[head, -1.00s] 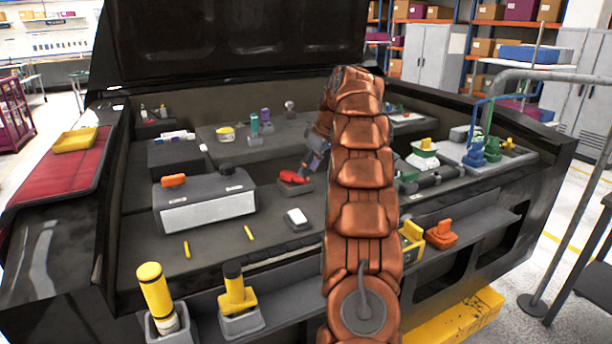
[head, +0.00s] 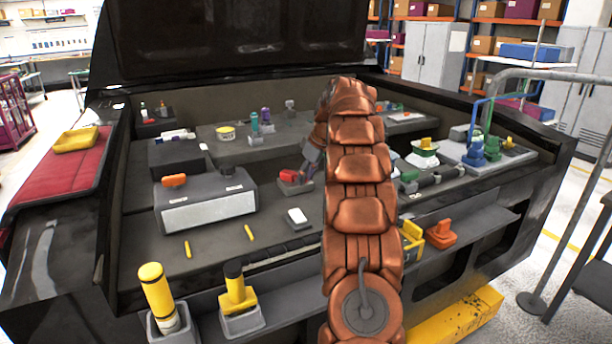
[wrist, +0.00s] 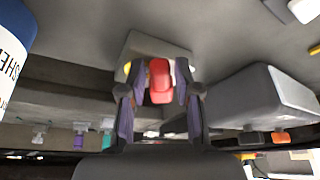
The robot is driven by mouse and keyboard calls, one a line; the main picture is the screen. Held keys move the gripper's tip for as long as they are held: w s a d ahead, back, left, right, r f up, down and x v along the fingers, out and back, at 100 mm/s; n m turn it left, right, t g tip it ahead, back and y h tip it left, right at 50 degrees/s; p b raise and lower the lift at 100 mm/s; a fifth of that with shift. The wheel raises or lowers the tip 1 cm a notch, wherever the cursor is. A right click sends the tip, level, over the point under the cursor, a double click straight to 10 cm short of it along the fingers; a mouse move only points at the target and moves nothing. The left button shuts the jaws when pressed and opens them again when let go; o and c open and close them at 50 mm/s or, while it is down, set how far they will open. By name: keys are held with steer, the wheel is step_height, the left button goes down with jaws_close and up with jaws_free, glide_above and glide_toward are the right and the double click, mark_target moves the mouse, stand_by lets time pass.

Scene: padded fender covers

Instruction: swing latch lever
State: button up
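The latch lever is a red handle (head: 288,175) on a small grey block (head: 300,187) in the middle of the engine bay. In the wrist view the red lever (wrist: 159,82) stands between the two purple-grey fingers of my gripper (wrist: 160,80), in front of its grey block (wrist: 135,46). The fingers are apart, one on each side of the lever, with narrow gaps appearing beside it. In the head view my gripper (head: 308,165) reaches the lever from the right and covers its right end; my copper arm hides what lies behind.
A grey box (head: 205,203) with an orange knob stands left of the lever. A small block with a white top (head: 297,217) lies in front. Yellow sticks (head: 250,233) lie on the bay floor.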

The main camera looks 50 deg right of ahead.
jaws_close()
